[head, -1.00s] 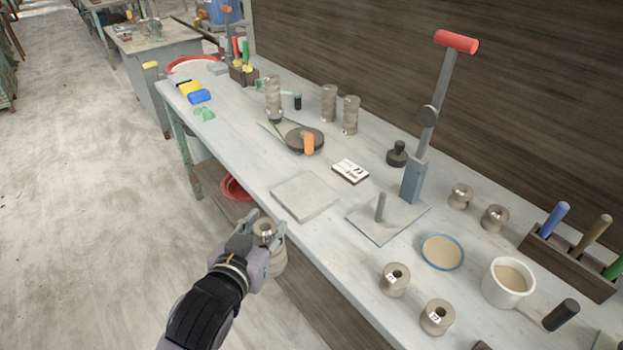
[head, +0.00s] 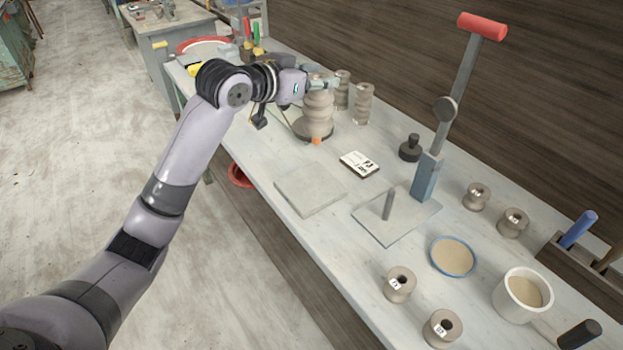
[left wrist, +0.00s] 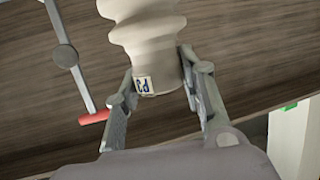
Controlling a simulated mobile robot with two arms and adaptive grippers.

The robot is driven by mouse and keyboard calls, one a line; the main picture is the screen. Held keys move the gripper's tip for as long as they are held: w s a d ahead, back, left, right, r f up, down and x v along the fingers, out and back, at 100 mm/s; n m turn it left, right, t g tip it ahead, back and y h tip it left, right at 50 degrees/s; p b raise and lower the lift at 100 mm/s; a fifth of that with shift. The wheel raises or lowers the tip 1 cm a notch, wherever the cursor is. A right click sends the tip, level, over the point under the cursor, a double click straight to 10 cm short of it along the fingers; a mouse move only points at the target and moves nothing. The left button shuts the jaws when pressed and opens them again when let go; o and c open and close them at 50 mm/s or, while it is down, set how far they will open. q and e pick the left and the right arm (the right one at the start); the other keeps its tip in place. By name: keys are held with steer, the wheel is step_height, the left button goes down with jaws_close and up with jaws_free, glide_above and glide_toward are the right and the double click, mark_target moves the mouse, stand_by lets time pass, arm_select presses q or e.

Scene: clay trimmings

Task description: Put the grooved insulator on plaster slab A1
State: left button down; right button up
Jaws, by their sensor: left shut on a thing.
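My left gripper (head: 316,82) is shut around the top end of a tall beige grooved insulator (head: 318,104). The insulator is upright in front of the round dark turntable (head: 313,131) or over it; I cannot tell if its base touches. In the left wrist view the two fingers (left wrist: 160,90) straddle the insulator (left wrist: 150,40), and a small label with dark marks shows on its end. A bare pale square slab (head: 310,188) lies near the front table edge, right of my forearm; I see no readable mark on it. My right gripper is not in view.
A lever press (head: 428,175) with a red handle and a base plate (head: 405,222) stands to the right. Tall insulators (head: 363,103) stand behind the held one. Short spools, a blue-rimmed dish (head: 453,256) and a white pot (head: 520,297) are at right.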

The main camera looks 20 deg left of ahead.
arm_select(q)
step_height(320, 180, down, 19)
steer(key=p, duration=0.1)
steer(key=shift+f+p, duration=0.15)
steer(key=shift+p, duration=0.2)
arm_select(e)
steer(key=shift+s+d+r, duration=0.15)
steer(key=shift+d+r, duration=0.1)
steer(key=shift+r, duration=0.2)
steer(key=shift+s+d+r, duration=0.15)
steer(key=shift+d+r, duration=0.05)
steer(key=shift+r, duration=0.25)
arm_select(q)
steer(key=shift+f, duration=0.1)
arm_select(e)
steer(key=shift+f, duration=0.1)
arm_select(q)
steer(key=c, duration=1)
jaws_free()
steer(key=shift+s, duration=0.1)
steer(key=shift+c, duration=0.2)
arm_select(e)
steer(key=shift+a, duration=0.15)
arm_select(q)
steer(key=shift+f, duration=0.1)
